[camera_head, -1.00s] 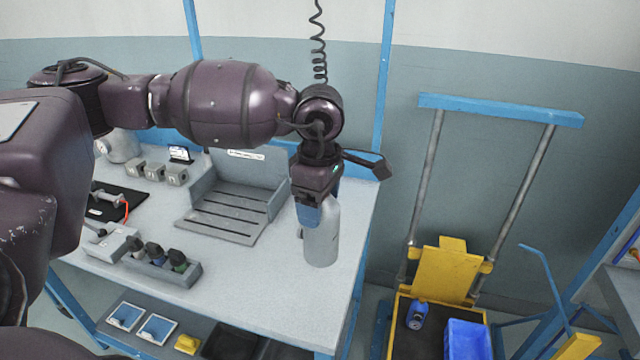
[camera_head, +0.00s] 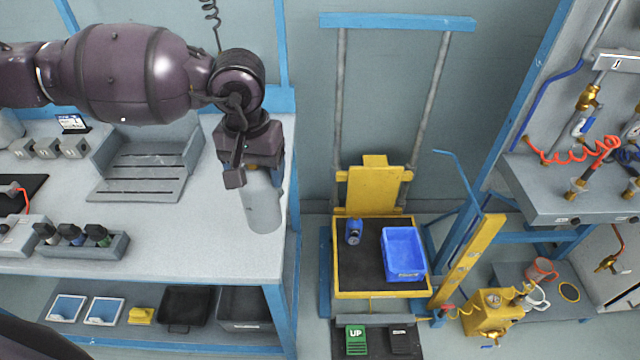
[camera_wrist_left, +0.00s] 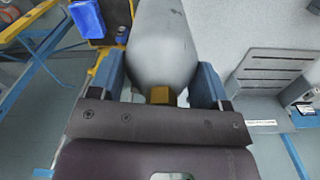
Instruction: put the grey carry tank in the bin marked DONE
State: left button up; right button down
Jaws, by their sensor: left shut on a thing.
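The grey carry tank (camera_head: 262,208) is upright at the right end of the grey bench, its top hidden by my gripper. My left gripper (camera_head: 252,168) is shut on it from above. In the left wrist view the tank (camera_wrist_left: 162,42) sits between the two blue fingers, its brass neck near the palm. I cannot tell whether its base touches the bench. A blue bin (camera_head: 404,262) stands on the yellow-framed lift platform (camera_head: 350,284) to the right. It also shows in the wrist view (camera_wrist_left: 87,18). The small marking on its front is not readable. My right gripper is not in view.
A small blue bottle (camera_head: 353,232) stands left of the blue bin. Pedals, one marked UP (camera_head: 356,340), are in front of the lift. A slotted grey stand (camera_head: 145,175) and a holder with several dark-capped bottles (camera_head: 75,242) are on the bench. A floor gap separates bench and lift.

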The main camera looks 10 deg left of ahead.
aim_at(401, 258)
jog(key=z, duration=0.8)
jog(key=i+j+z, duration=0.2)
jog(key=i, duration=0.2)
jog(key=i+j+z, duration=0.15)
jog(key=i, duration=0.25)
